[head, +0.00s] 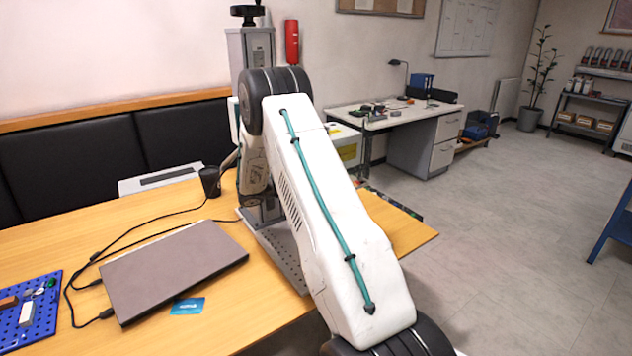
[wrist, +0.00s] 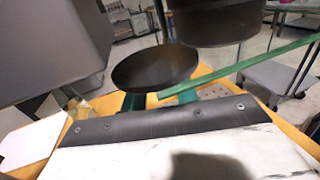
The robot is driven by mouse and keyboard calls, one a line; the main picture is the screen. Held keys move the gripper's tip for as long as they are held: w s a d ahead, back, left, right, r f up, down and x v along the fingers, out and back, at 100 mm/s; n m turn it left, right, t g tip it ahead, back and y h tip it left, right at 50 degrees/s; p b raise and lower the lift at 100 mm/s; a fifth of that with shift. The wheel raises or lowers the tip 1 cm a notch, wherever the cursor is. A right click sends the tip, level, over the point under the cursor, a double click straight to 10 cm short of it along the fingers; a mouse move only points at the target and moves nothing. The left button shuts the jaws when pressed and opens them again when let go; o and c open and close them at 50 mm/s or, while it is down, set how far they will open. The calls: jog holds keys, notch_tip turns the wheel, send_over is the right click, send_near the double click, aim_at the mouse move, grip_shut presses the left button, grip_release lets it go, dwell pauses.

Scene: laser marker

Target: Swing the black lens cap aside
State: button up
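In the wrist view the black lens cap (wrist: 155,68) is a flat round disc. It sits below and left of a dark cylinder (wrist: 215,22), which looks like the lens housing, and a gap shows between them. The teal fingers of my gripper (wrist: 158,98) show just under the cap's near edge. The cap hides their tips, so I cannot tell whether they touch it or how far apart they are. In the head view my white arm covers my gripper and most of the laser marker; its column (head: 252,50) rises behind.
A closed laptop (head: 175,268) with cables, a blue card (head: 188,306) and a blue pegboard (head: 28,312) lie on the wooden table (head: 250,318). A black cup-like object (head: 210,181) stands near the marker. A green strip (wrist: 255,67) crosses the wrist view at right.

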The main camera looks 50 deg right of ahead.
jog(key=v, duration=0.7)
jog(key=shift+a, duration=0.2)
